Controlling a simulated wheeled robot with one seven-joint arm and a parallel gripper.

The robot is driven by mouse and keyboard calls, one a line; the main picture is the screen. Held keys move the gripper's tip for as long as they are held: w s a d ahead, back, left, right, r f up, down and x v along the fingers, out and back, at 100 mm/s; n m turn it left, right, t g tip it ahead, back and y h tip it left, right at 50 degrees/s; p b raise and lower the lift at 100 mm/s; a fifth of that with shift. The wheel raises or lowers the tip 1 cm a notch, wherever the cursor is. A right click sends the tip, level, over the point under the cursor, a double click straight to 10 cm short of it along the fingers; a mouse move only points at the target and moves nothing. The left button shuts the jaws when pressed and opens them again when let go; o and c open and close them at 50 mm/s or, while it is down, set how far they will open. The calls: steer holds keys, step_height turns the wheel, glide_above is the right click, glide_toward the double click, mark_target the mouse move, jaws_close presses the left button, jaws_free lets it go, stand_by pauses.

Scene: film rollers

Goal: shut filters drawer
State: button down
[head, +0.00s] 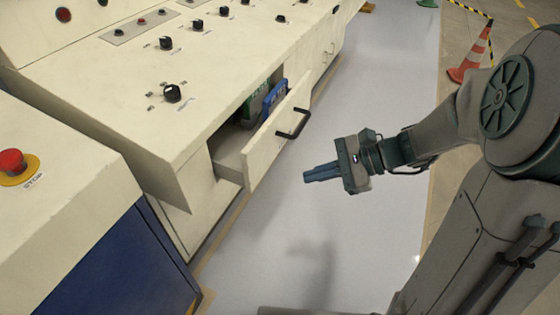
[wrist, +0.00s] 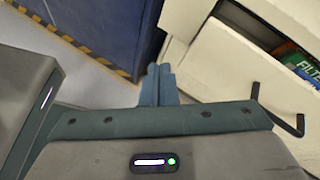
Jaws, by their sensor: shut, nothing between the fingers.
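The filters drawer (head: 277,142) stands pulled out of the cream console, with a black bar handle (head: 294,124) on its front. A blue item (head: 273,97) and a green item show inside it. In the wrist view the drawer (wrist: 222,62) is at the upper right, with its handle (wrist: 285,115) and a green box (wrist: 296,62) with partly readable lettering inside. My gripper (head: 306,175) is shut and empty, in the air in front of the drawer, apart from it and slightly right of and below the handle. Its closed blue fingers also show in the wrist view (wrist: 159,80).
The cream console (head: 225,70) carries several black knobs. At the left is a cabinet with a red stop button (head: 12,162) and a blue side (head: 120,270). An orange cone (head: 470,60) stands at the upper right. The pale floor before the drawer is clear.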

mark_target(268, 151)
steer(key=w+d+f+m+t+y+b, duration=0.35)
steer(key=w+f+m+t+b, duration=0.25)
steer(key=w+f+m+b, duration=0.4)
steer(key=shift+n+y, duration=0.45)
steer(key=shift+n, duration=0.25)
steer(key=b+x, duration=0.1)
steer(key=x, duration=0.3)
steer(key=b+x, duration=0.1)
steer(key=x, duration=0.3)
steer(key=w+f+b+x, duration=0.1)
steer(key=x, duration=0.4)
steer(key=shift+f, duration=0.1)
steer(key=shift+w+a, duration=0.25)
steer(key=shift+a, duration=0.25)
